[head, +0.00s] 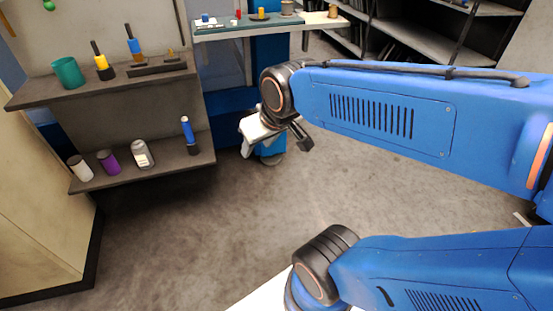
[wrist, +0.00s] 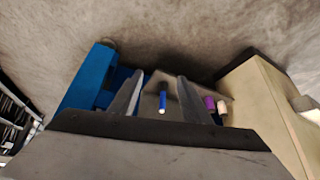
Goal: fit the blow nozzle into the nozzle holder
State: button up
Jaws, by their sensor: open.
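My gripper (wrist: 160,77) is open in the wrist view, with nothing touching its two fingers. In the head view my gripper (head: 258,135) is off the right end of the lower shelf. A blue-handled piece in a black base (head: 188,133) stands upright on that shelf. In the wrist view a blue piece (wrist: 162,98) shows between the fingers, some way off. On the upper shelf stand a yellow piece with a black top (head: 102,64) and a blue-and-yellow piece (head: 134,44). I cannot tell which of these is the blow nozzle or the nozzle holder.
The lower shelf (head: 150,178) also holds a white jar (head: 80,168), a purple jar (head: 108,162) and a grey bottle (head: 142,154). A green cup (head: 67,72) and a black rail (head: 157,68) are on the upper shelf (head: 60,92). The floor (head: 200,235) is clear.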

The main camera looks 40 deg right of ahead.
jog(key=s+g, duration=0.1)
jog(key=s, duration=0.6)
jog(key=shift+s+d+r, duration=0.2)
jog(key=shift+s, duration=0.05)
